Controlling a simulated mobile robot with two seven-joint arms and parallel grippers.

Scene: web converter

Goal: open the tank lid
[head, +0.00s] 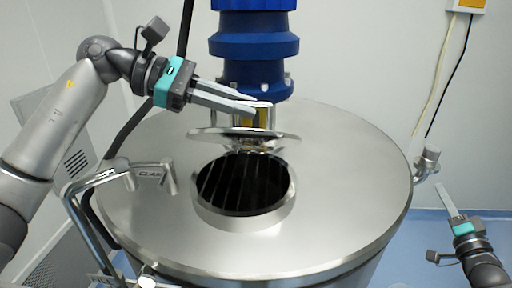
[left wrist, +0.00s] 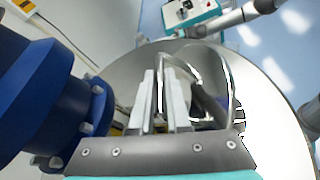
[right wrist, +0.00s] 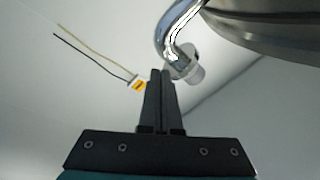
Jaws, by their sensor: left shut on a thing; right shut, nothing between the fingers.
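The steel tank (head: 350,180) fills the middle of the head view. Its round lid (head: 215,139) is raised at the back of the round opening (head: 240,190), tilted, and the dark inside with several bars shows. My left gripper (head: 262,108) reaches in from the left and is shut on the lid's handle (head: 238,119). In the left wrist view its fingers (left wrist: 160,100) are close together by the blue column, with the handle partly hidden. My right gripper (head: 448,200) is shut and empty at the lower right, away from the lid. Its fingers also show in the right wrist view (right wrist: 158,105).
A blue motor column (head: 254,50) stands behind the lid, close to my left fingers. A bent steel pipe (head: 120,172) rises at the tank's left. A small pipe fitting (head: 427,162) sticks out at the tank's right rim. Open floor lies to the right.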

